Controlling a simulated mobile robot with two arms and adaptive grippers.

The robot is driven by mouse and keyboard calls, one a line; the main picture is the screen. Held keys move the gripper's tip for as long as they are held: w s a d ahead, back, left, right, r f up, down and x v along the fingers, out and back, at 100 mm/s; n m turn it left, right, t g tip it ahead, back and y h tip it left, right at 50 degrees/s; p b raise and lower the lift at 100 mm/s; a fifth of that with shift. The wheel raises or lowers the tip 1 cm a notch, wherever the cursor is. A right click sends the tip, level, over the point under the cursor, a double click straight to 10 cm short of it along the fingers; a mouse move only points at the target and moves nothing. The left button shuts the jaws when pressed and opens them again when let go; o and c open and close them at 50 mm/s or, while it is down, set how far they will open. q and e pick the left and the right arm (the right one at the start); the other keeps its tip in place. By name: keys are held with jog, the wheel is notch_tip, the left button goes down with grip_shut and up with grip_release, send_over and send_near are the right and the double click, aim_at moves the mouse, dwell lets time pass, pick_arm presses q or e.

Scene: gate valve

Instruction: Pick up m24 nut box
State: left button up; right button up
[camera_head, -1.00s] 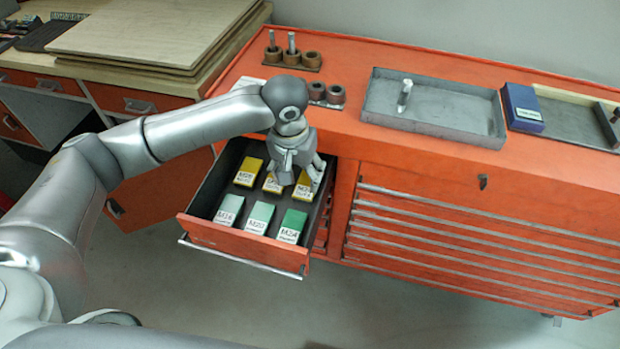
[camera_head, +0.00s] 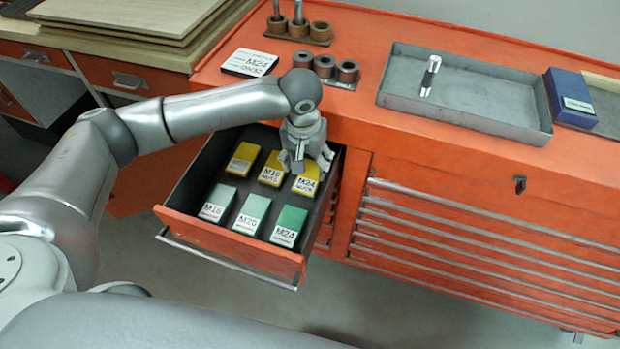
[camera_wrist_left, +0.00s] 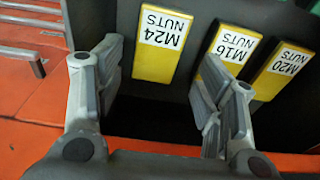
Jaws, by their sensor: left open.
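The yellow M24 nuts box (camera_head: 305,182) lies in the back right corner of the open drawer, its label partly showing. It also shows in the left wrist view (camera_wrist_left: 160,50), upper middle. My left gripper (camera_head: 308,165) is over the drawer's back right part, just behind and above this box. In the wrist view the left gripper (camera_wrist_left: 162,85) has its fingers wide apart and nothing between them; the box lies beyond the gap. I cannot tell the exact height above it. My right gripper is not in view.
Beside it lie a yellow M16 box (camera_head: 272,169) and another yellow box (camera_head: 243,158). Three green boxes, including an M24 one (camera_head: 288,228), form the front row. The drawer front (camera_head: 230,243) and walls surround them. Above is the orange bench top (camera_head: 370,125) with a grey tray (camera_head: 470,118).

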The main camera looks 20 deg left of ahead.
aim_at(309, 176)
pick_arm(q)
jog(key=f, duration=0.2)
jog(key=w+f, duration=0.1)
jog(key=f, duration=0.4)
jog(key=shift+w+f, duration=0.15)
jog(key=shift+f, duration=0.05)
jog(key=shift+c, duration=0.5)
jog(key=c, duration=1)
jog(key=shift+r, duration=0.1)
jog(key=shift+c, duration=0.3)
jog(key=shift+r, duration=0.1)
